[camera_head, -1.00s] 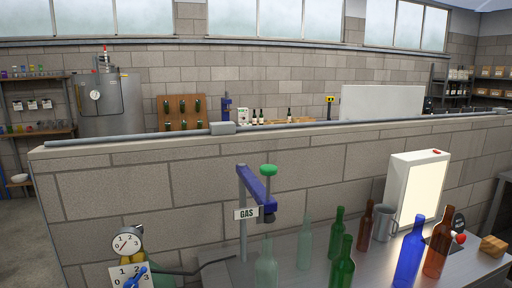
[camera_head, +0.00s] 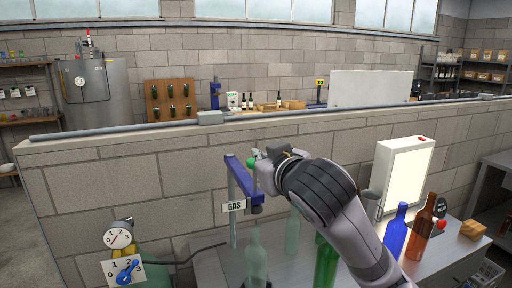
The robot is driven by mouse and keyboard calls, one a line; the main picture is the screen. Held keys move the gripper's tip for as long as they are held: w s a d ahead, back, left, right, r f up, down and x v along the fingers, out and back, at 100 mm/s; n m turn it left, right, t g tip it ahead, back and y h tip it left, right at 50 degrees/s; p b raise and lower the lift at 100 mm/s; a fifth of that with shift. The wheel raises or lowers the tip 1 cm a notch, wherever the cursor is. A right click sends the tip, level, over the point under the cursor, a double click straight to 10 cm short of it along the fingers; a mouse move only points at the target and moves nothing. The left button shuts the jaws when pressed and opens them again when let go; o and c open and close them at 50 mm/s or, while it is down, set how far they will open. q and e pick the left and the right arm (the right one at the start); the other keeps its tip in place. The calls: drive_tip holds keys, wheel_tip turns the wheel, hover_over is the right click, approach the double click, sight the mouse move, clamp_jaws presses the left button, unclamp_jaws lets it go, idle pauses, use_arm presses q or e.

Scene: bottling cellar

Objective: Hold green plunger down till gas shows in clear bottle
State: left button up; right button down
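The green plunger (camera_head: 251,165) stands on top of the blue arm (camera_head: 240,178) of the gas stand, which carries a GAS sign (camera_head: 234,206). My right gripper (camera_head: 262,160) is at the plunger and partly hides it; I cannot tell whether it touches it or whether its fingers are open. A pale clear bottle (camera_head: 256,262) stands below the spout, its lower part cut off by the picture edge. I see no distinct gas in it. Another pale clear bottle (camera_head: 292,232) stands behind it to the right. My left gripper is not in view.
A green bottle (camera_head: 326,265) stands beside my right arm. A gauge (camera_head: 118,238) and blue valve handle (camera_head: 127,271) are left.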

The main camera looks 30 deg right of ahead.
drive_tip(key=shift+t+h, duration=0.3)
drive_tip(key=shift+t, duration=0.1)
drive_tip(key=r, duration=0.1)
drive_tip(key=s+r, duration=0.1)
drive_tip(key=r, duration=0.1)
drive_tip(key=shift+s+d+r, duration=0.25)
drive_tip(key=shift+s+r, duration=0.05)
drive_tip(key=shift+s, duration=0.1)
drive_tip(key=shift+w, duration=0.1)
drive_tip(key=w+d+f+p, duration=0.3)
drive_tip(key=w+f, duration=0.2)
drive_tip(key=w, duration=0.4)
drive_tip(key=shift+w+d+f+p, duration=0.15)
drive_tip(key=shift+w+d+p, duration=0.1)
drive_tip(key=shift+d+p, duration=0.1)
